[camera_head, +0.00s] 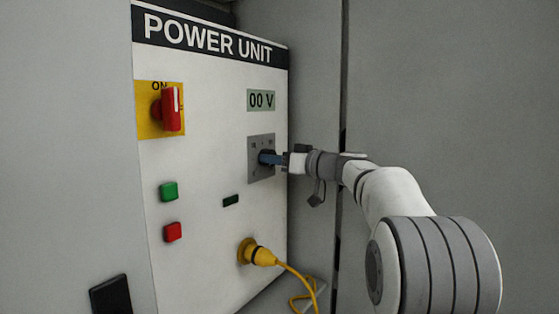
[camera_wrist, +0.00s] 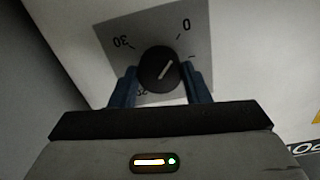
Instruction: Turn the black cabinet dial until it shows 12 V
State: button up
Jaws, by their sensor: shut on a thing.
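The black dial (camera_wrist: 157,72) sits on a grey square scale plate (camera_wrist: 115,35) with marks including 0 and 30. Its white pointer line slants up and right, toward the 0 mark. My gripper (camera_wrist: 161,82) has its blue fingers on both sides of the dial, shut on it. The display (camera_head: 261,100) above the plate reads 00 V.
The white power unit cabinet (camera_head: 205,90) carries a red rotary switch (camera_head: 171,108) on a yellow plate, a green button (camera_head: 168,191) and a red button (camera_head: 172,231). A yellow plug (camera_head: 260,255) with a cable sits below the dial. A grey wall stands close on the right.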

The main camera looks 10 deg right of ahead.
jog(key=shift+c, duration=0.7)
jog(key=shift+d, duration=0.4)
jog(key=shift+c, duration=0.4)
jog(key=shift+a, duration=0.35)
jog(key=shift+m, duration=0.4)
jog(key=m+p, duration=0.2)
jog(key=m, duration=0.8)
jog(key=m+p, duration=0.2)
jog(key=m, duration=0.7)
jog(key=shift+r+m+g, duration=0.2)
jog(key=shift+m+g, duration=0.1)
jog(key=shift+m, duration=0.1)
jog(key=shift+y+p, duration=0.3)
